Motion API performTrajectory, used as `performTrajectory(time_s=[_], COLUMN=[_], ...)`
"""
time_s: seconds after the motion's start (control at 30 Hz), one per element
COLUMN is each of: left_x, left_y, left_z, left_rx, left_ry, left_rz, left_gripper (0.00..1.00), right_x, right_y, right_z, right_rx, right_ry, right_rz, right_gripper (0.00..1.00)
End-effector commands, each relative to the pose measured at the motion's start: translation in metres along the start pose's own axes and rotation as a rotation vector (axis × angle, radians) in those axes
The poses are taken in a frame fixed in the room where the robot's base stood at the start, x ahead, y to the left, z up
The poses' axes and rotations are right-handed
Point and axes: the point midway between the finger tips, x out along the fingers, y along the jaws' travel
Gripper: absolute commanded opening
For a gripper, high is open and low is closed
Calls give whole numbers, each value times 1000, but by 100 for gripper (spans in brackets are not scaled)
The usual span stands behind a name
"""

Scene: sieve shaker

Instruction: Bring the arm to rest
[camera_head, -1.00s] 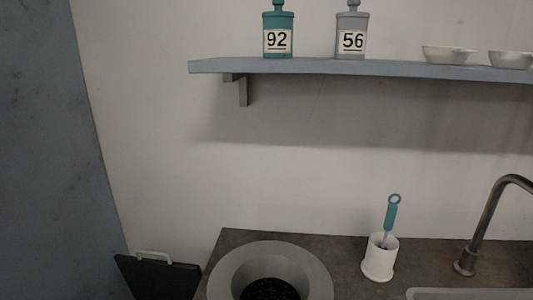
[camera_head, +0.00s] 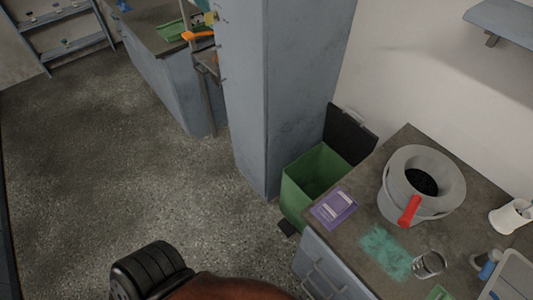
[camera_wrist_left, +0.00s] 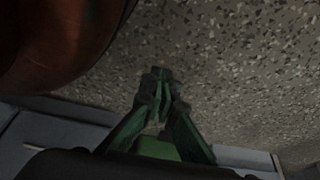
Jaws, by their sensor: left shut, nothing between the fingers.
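In the left wrist view my left gripper (camera_wrist_left: 160,80) is shut, its dark green fingers meeting at the tips. Nothing shows between them. It hangs above the speckled floor (camera_wrist_left: 225,60), apart from anything. In the head view, part of my left arm (camera_head: 150,272) shows at the bottom edge, black and reddish-brown; the gripper itself is out of that picture. My right gripper is not in either view.
At the right, the counter (camera_head: 345,238) holds a grey round container (camera_head: 395,195) with a red handle (camera_head: 410,210), a purple box (camera_head: 334,208) and a glass (camera_head: 428,264). A green bin (camera_head: 300,190) stands beside a blue-grey column (camera_head: 270,90). Open floor (camera_head: 110,160) lies at left.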

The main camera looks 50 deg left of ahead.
Motion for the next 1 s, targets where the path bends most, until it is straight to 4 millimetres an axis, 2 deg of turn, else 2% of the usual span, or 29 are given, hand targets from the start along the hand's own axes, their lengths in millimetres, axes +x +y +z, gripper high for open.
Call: performTrajectory(time_s=[0.03,0.3,0.5,0.7,1.0], left_x=[-18,-67,-95,-100,-99], left_y=[-5,-20,-23,-25,-25], left_z=[1,69,105,118,118], left_rx=[1,3,1,1,1], left_ry=[-21,-200,-291,-318,-318], left_rz=[-9,-39,-47,-48,-48], left_gripper=[0,0,0,0,0], right_x=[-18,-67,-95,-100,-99], right_y=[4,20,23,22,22], right_z=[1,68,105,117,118], right_rx=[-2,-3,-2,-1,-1], right_ry=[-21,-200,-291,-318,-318], right_rz=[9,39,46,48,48], right_gripper=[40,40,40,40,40])
